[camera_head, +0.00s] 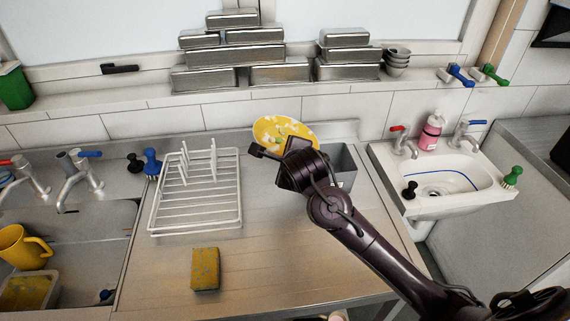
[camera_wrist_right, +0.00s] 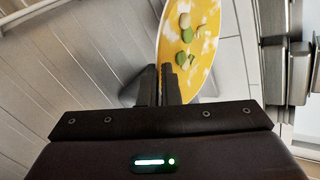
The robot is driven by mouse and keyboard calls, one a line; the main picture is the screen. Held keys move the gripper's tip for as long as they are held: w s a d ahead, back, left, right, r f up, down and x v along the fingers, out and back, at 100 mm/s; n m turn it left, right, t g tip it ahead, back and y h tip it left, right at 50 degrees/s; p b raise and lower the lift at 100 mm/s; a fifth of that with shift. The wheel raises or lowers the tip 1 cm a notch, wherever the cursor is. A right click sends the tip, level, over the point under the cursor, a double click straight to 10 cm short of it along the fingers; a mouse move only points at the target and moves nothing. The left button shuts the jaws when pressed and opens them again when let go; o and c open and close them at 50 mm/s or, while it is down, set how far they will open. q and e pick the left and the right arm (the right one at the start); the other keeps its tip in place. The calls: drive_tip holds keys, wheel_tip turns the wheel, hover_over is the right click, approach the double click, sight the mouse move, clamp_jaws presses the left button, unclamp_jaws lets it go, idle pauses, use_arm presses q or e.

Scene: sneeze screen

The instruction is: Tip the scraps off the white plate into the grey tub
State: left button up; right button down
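The plate (camera_head: 272,130) looks yellow with white patches, and my right gripper (camera_head: 270,152) holds it by the rim, raised at the back of the counter. In the right wrist view the plate (camera_wrist_right: 203,45) stands steeply in the picture, with its rim between the two close-set fingers (camera_wrist_right: 160,85). Several green and beige scraps (camera_wrist_right: 186,36) are on its face. The grey tub (camera_head: 343,163) stands on the counter right of the plate, partly hidden behind my right gripper and arm; its inside is mostly hidden. My left gripper is not in view.
A white wire rack (camera_head: 195,215) stands left of the plate. A yellow sponge (camera_head: 205,269) lies on the front counter. A white hand basin (camera_head: 440,180) is at right, a sink with a yellow mug (camera_head: 15,247) at left. Metal tins (camera_head: 255,55) stack on the ledge behind.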

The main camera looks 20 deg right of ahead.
drive_tip(key=shift+d+r+m+t+y, duration=0.2)
drive_tip(key=shift+r+m+t+y, duration=0.15)
drive_tip(key=shift+r, duration=0.2)
drive_tip(key=p, duration=0.1)
drive_tip(key=d+r+m+t+y+p, duration=0.1)
drive_tip(key=p, duration=0.1)
drive_tip(key=shift+s+r+y+p, duration=0.25)
drive_tip(key=shift+s+r+p, duration=0.05)
drive_tip(key=shift+s, duration=0.05)
drive_tip(key=shift+d, duration=0.1)
